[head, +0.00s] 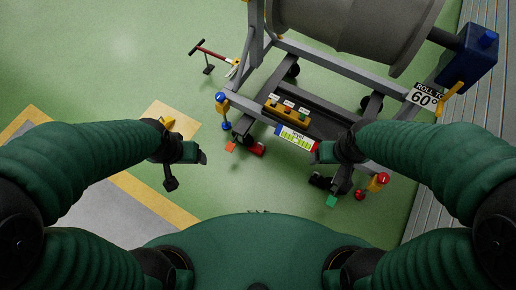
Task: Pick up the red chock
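A small red block (257,149), which looks like the red chock, lies on the green floor by the stand's front left caster. Its exact shape is too small to tell. My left gripper (187,171) is left of it and apart from it, with its two dark fingers spread and nothing between them. My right gripper (321,168) is right of the block, in front of the stand's lower frame. Its fingers look spread, and I see nothing held in them.
A grey wheeled stand (330,68) carries a large drum (355,30). A tray with yellow blocks (287,110) and a label sign (296,138) are on its lower frame. A red-handled tool (212,51) stands at the back.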

